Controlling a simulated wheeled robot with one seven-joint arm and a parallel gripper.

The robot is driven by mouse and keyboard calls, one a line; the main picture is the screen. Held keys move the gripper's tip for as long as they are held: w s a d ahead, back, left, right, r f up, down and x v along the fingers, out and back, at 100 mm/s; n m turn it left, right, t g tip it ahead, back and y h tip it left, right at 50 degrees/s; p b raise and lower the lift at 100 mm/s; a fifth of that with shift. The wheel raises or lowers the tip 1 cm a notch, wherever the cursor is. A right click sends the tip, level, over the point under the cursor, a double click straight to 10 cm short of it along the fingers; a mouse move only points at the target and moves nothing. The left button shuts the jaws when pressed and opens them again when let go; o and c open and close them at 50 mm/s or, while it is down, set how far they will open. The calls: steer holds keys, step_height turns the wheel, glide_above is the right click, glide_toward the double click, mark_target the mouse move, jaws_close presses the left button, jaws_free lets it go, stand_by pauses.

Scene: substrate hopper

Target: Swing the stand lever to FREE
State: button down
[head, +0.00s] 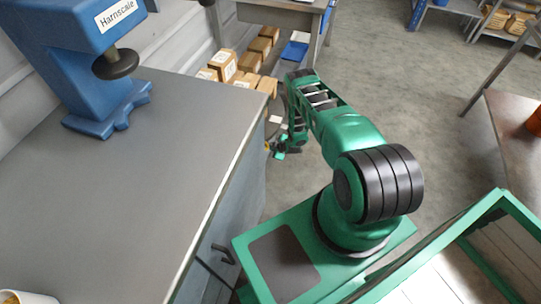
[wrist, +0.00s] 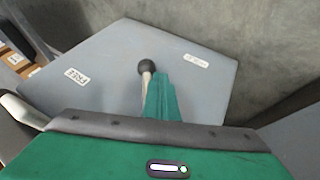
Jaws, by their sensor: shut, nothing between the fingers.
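The stand lever (wrist: 146,69), a pale rod with a black ball knob, shows in the wrist view on a grey panel (wrist: 110,52). It stands between the FREE label (wrist: 77,76) on the left and another label (wrist: 196,61) on the right, too small to read surely. My gripper (wrist: 163,88) is shut and empty, its green fingers just right of the rod; I cannot tell whether they touch it. The lower part of the rod is hidden by my gripper. In the head view my gripper (head: 279,153) is low beside the bench's far end, and the lever is not discernible.
A grey bench (head: 110,190) fills the left of the head view, with a blue Harnscale machine (head: 75,65) on it. Cardboard boxes (head: 224,65) sit beyond the bench. Another table (head: 515,125) stands at the right. The floor (head: 400,90) between is open.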

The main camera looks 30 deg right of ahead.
steer(key=shift+w, duration=0.15)
stand_by(0.6)
stand_by(0.7)
steer(key=s+a+r, duration=0.3)
steer(key=s+a, duration=0.1)
steer(key=s, duration=0.7)
step_height(320, 180, up, 3)
steer(key=w+d, duration=0.2)
steer(key=w+d+f, duration=0.2)
steer(key=w+f, duration=0.5)
steer(key=w, duration=0.2)
steer(key=shift+w+d+f, duration=0.2)
steer(key=shift+f, duration=0.05)
